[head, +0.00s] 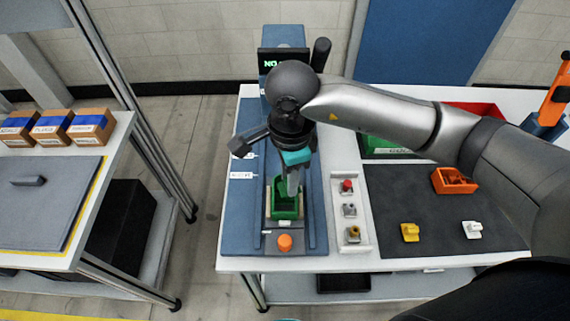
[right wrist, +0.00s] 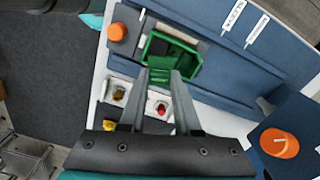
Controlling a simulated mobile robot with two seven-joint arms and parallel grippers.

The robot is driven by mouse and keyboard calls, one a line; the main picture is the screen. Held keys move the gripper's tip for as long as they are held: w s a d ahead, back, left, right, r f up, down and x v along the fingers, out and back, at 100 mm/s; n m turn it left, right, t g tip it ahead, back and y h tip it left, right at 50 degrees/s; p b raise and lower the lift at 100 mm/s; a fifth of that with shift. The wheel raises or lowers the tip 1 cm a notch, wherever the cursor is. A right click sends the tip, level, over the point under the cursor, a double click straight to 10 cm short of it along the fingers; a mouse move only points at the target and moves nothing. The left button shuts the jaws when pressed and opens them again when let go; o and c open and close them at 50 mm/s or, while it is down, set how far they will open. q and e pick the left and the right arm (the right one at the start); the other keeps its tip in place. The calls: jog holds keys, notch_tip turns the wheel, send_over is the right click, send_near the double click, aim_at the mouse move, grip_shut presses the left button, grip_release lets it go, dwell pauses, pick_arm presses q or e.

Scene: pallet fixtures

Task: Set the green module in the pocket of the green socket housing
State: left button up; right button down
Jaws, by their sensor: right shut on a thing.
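The green socket housing (head: 286,212) sits on a tan-and-grey fixture on the blue track, its open pocket facing up. It also shows in the right wrist view (right wrist: 188,64), just past my fingertips. My right gripper (head: 292,192) points down over the housing, its fingers close together at the pocket. They are shut on a small green piece, which I take to be the green module; it blends with the housing, so its outline and depth in the pocket cannot be told. My right gripper also shows in the right wrist view (right wrist: 160,74). My left gripper is not in view.
An orange knob (head: 284,242) stands in front of the housing. A button panel (head: 351,227) is to its right. A dark mat holds an orange housing (head: 455,180), a yellow module (head: 410,232) and a white module (head: 472,230). A display (head: 283,61) stands behind.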

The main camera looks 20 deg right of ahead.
aim_at(285, 190)
jog(key=m, duration=0.1)
jog(key=a+m+p, duration=0.1)
jog(key=m, duration=0.1)
jog(key=shift+s+r, duration=0.1)
jog(key=shift+s, duration=0.1)
jog(key=shift+f+m, duration=0.2)
jog(key=shift+m, duration=0.1)
jog(key=shift+f+b, duration=0.95)
jog(key=shift+f, duration=0.65)
notch_tip(285, 190, down, 3)
jog(key=shift+r+b, duration=0.1)
jog(key=shift+b, duration=1.1)
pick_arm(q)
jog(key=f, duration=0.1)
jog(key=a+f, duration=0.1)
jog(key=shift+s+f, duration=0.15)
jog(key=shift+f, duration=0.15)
pick_arm(e)
jog(key=shift+s, duration=0.15)
